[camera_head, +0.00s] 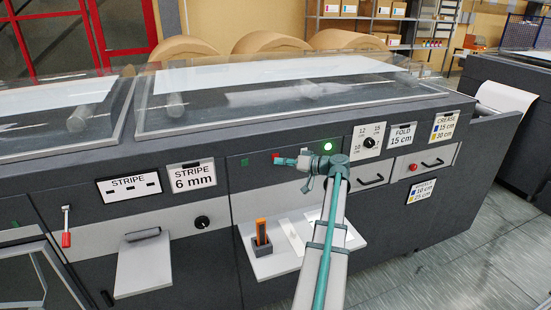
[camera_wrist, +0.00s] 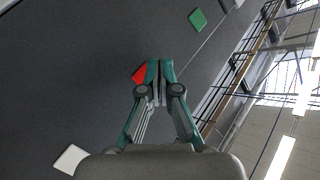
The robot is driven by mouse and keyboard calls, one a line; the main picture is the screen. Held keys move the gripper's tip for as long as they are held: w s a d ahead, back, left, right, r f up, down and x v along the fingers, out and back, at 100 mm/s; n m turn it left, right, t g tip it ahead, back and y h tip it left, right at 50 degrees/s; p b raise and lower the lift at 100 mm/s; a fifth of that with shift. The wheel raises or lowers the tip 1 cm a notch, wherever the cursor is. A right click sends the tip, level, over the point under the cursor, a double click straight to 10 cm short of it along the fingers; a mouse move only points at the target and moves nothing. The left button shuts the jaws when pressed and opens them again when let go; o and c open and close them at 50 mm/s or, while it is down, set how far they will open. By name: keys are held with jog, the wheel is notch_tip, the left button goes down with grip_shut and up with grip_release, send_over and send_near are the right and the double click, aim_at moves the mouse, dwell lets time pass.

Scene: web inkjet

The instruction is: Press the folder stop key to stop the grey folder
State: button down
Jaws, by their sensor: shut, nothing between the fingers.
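The grey folder (camera_head: 258,182) is the dark cabinet panel in front of my arm. A small red key (camera_head: 276,155) on it shows at the tip of my gripper (camera_head: 280,161). In the wrist view the red key (camera_wrist: 139,74) lies just left of the fingertips (camera_wrist: 159,66), partly hidden behind them. My gripper is shut and empty, pointing at the panel. I cannot tell whether it touches the key or the panel. A green key (camera_head: 244,162) sits left of the red one; it also shows in the wrist view (camera_wrist: 198,19). A round green lamp (camera_head: 328,146) is lit to the right.
A clear cover (camera_head: 290,115) lies over the machine top. A dial plate (camera_head: 368,140) and a "FOLD 15 cm" sign (camera_head: 402,135) are to the right. Below, a light shelf (camera_head: 265,265) carries a small dark holder (camera_head: 262,248) with an orange item. Open floor (camera_head: 440,265) is at right.

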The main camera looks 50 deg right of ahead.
jog(key=shift+w, duration=0.1)
jog(key=shift+w+d+b, duration=0.2)
jog(key=shift+w+b, duration=0.05)
jog(key=shift+b, duration=0.2)
jog(key=shift+w+d+b, duration=0.25)
jog(key=shift+w+b, duration=0.05)
jog(key=shift+w, duration=0.05)
dwell(0.7)
dwell(0.3)
jog(key=shift+s+a+b, duration=0.45)
jog(key=shift+s+a, duration=0.05)
jog(key=shift+s, duration=0.2)
jog(key=shift+s+a+b, duration=0.25)
jog(key=shift+s+a, duration=0.2)
jog(key=shift+s, duration=0.25)
jog(key=shift+s+a+b, duration=0.25)
jog(key=shift+s+a, duration=0.15)
jog(key=shift+s, duration=0.35)
jog(key=shift+s+a+b, duration=0.25)
jog(key=shift+s+a, duration=0.2)
jog(key=shift+s, duration=0.25)
